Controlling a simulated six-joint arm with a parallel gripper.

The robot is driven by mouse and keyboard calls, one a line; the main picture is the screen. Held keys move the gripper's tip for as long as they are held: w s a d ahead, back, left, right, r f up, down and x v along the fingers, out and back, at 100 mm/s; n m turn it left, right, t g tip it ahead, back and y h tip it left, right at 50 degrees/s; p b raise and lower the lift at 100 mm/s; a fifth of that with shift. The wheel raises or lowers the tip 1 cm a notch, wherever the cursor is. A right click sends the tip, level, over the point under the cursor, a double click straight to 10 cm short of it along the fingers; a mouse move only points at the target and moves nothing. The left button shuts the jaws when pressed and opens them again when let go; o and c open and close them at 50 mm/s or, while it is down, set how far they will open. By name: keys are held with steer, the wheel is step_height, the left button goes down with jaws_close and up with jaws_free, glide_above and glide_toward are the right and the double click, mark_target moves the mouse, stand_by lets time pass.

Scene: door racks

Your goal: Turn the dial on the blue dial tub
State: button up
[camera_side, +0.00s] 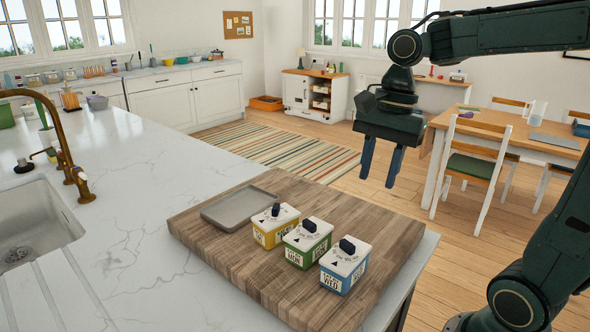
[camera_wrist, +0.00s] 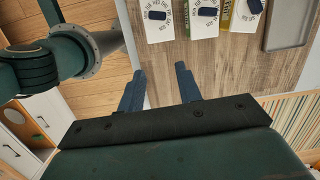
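The blue dial tub (camera_side: 343,272) stands at the right end of a row of three tubs on the wooden board. It has a white top with a dark dial knob (camera_side: 348,247) and day labels on its sides. In the wrist view the blue tub (camera_wrist: 158,32) is the leftmost of the three, partly cut off by the top edge. My gripper (camera_side: 379,170) hangs in the air above and to the right of the tubs. Its two blue-grey fingers point down and stand apart with nothing between them. They also show apart in the wrist view (camera_wrist: 160,85).
The green tub (camera_side: 308,246) and yellow tub (camera_side: 275,228) stand left of the blue one, with small gaps. A grey tray (camera_side: 238,209) lies at the back left of the wooden board (camera_side: 222,252). The white counter (camera_side: 140,235) is clear beside the board. A sink (camera_side: 35,222) is at far left.

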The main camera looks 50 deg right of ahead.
steer(key=a+n, duration=0.2)
steer(key=n, duration=0.2)
step_height(320, 180, up, 3)
steer(key=n+h, duration=0.2)
steer(key=n, duration=0.8)
glide_above(348, 243)
steer(key=shift+f, duration=0.2)
step_height(348, 243, down, 14)
steer(key=shift+r, duration=0.25)
steer(key=shift+n, duration=0.3)
jaws_close()
